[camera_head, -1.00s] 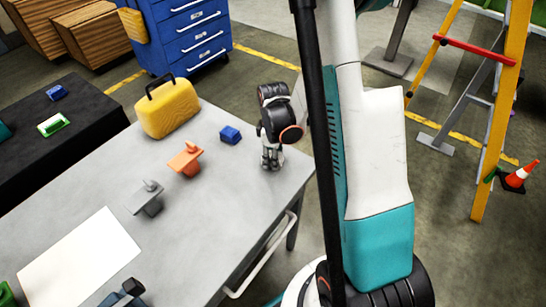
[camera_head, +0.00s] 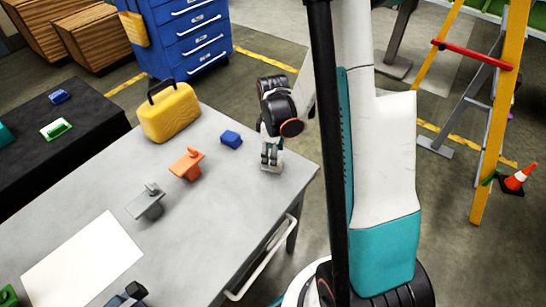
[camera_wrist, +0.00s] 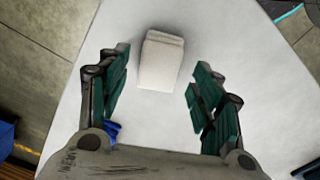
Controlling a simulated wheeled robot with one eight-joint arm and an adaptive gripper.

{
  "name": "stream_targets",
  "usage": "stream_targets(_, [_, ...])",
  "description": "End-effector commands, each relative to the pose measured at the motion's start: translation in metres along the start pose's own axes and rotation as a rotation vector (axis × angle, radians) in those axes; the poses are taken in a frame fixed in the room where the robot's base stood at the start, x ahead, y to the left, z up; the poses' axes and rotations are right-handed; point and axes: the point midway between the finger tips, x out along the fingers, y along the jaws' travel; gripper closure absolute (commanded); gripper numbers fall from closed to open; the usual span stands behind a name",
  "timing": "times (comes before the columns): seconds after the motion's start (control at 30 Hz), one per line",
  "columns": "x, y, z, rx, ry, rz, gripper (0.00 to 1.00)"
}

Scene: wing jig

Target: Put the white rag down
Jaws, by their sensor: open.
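The white rag (camera_wrist: 161,60) is a folded, block-like pad lying on the light grey table (camera_wrist: 262,90) in the wrist view. It lies between and beyond the fingers of my gripper (camera_wrist: 157,84), with clear gaps on both sides. My gripper is open and empty. In the head view, my gripper (camera_head: 271,154) points down above the table's right corner. A small pale patch below the fingertips there looks like the rag (camera_head: 271,169), partly hidden.
A blue block (camera_head: 231,139), an orange part (camera_head: 187,164), a grey part (camera_head: 148,202) and a yellow case (camera_head: 170,111) stand left of my gripper. A white sheet (camera_head: 83,259) lies at the front left. The table's right edge is close to the rag.

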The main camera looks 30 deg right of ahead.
Motion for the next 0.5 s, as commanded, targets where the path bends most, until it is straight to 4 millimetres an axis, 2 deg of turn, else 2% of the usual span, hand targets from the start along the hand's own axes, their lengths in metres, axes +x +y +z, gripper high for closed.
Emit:
stream_targets(0.03, [-0.016,-0.001,0.0,0.0,0.0,0.0,0.41])
stream_targets(0.2, [-0.049,-0.001,0.0,0.0,0.0,0.0,0.41])
stream_targets(0.33, [-0.067,0.0,0.0,0.0,0.0,0.0,0.41])
stream_targets(0.5, [-0.077,0.0,0.0,0.0,0.0,0.0,0.41])
